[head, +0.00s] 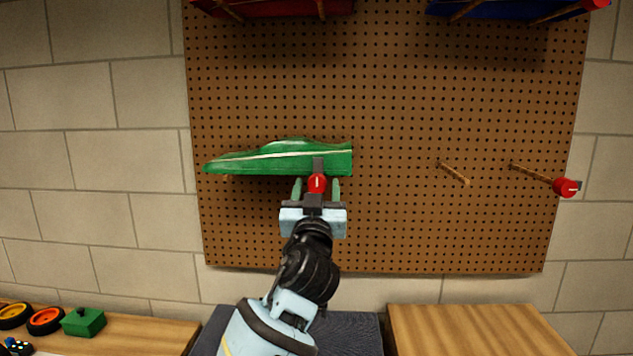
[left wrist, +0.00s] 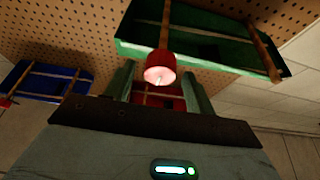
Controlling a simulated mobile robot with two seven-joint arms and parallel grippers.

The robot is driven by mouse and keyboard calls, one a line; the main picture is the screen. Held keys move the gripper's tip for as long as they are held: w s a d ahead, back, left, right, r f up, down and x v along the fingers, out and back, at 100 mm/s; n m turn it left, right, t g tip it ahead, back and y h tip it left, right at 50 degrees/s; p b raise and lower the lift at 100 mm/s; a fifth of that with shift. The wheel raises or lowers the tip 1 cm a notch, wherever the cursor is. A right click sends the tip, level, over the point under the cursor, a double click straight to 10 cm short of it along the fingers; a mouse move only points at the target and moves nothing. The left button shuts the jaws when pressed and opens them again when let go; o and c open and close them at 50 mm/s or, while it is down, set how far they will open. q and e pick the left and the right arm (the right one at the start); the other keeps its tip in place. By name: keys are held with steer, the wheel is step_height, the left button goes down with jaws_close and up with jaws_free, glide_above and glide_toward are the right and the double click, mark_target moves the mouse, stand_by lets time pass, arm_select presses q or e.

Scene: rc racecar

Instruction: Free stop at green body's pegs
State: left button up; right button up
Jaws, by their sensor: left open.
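The green car body (head: 260,162) hangs on the pegboard, nose to the left, and its open underside shows in the left wrist view (left wrist: 205,50). A red stop (head: 317,182) sits at the end of a peg under the body's right part. It also shows in the left wrist view (left wrist: 160,67), at the end of a wooden peg. My left gripper (head: 317,188) is open, with its fingers on either side of the red stop. I cannot tell whether the fingers touch it. My right gripper is in neither view.
A red body (head: 270,8) and a blue body (head: 515,10) hang higher on the pegboard (head: 400,100). To the right, one bare peg (head: 454,173) and another peg with a red stop (head: 565,187) stick out. Wooden surfaces (head: 470,330) lie below, with wheels (head: 45,320) and a green box (head: 84,321) at left.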

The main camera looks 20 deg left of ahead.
arm_select(q)
steer(key=shift+x, duration=1.3)
steer(key=c, duration=1)
